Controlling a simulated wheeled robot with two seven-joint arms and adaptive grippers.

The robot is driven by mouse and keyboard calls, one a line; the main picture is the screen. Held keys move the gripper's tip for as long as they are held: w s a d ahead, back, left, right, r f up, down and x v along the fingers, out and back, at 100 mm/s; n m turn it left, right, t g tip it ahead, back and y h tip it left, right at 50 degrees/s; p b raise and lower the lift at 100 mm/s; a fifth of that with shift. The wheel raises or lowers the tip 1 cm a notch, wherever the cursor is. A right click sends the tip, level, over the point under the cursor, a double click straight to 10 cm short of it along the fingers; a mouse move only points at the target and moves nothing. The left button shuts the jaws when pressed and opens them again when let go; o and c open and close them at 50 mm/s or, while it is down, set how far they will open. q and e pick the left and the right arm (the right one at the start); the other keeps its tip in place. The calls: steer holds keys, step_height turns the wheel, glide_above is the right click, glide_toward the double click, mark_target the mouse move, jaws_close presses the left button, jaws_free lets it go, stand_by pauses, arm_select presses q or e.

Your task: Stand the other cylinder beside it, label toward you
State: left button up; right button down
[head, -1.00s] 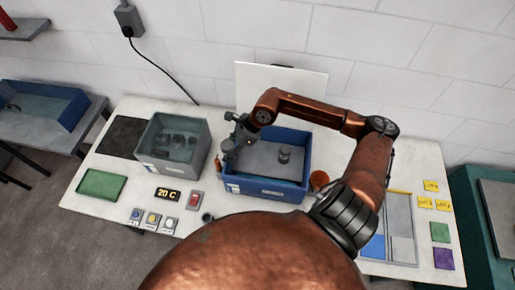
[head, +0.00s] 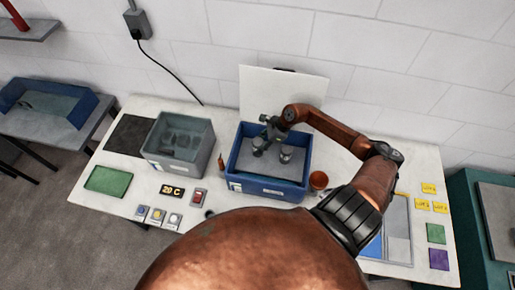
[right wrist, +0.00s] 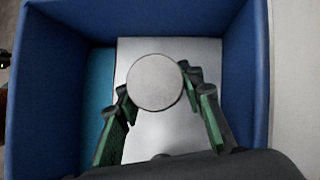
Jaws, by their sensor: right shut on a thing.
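The blue bin (head: 268,188) stands in the middle of the table with a grey plate on its floor. One grey cylinder (head: 285,155) stands upright in it, right of my gripper. My right gripper (head: 261,147) is inside the bin's outline, left of that cylinder, with a small gap seen between them. In the right wrist view the gripper (right wrist: 158,90) is shut on the other cylinder (right wrist: 154,82), whose round pale end faces the camera. Its label is not visible, and I cannot tell whether its bottom touches the plate. My left gripper is out of view.
A grey bin (head: 165,165) stands to the left, with a small brown bottle (head: 221,162) between the bins. A white panel (head: 280,95) rises behind. The blue bin's walls surround my gripper.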

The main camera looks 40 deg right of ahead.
steer(key=shift+a+f, duration=0.1)
steer(key=shift+f, duration=0.85)
steer(key=c, duration=1.7)
jaws_free()
steer(key=shift+s+f, duration=0.1)
steer(key=o, duration=0.4)
arm_select(q)
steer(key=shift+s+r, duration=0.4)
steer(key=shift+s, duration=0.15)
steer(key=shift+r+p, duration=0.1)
steer(key=shift+p, duration=0.2)
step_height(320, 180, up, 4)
steer(key=p, duration=0.4)
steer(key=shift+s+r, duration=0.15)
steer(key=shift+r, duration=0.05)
arm_select(e)
steer(key=v, duration=1.2)
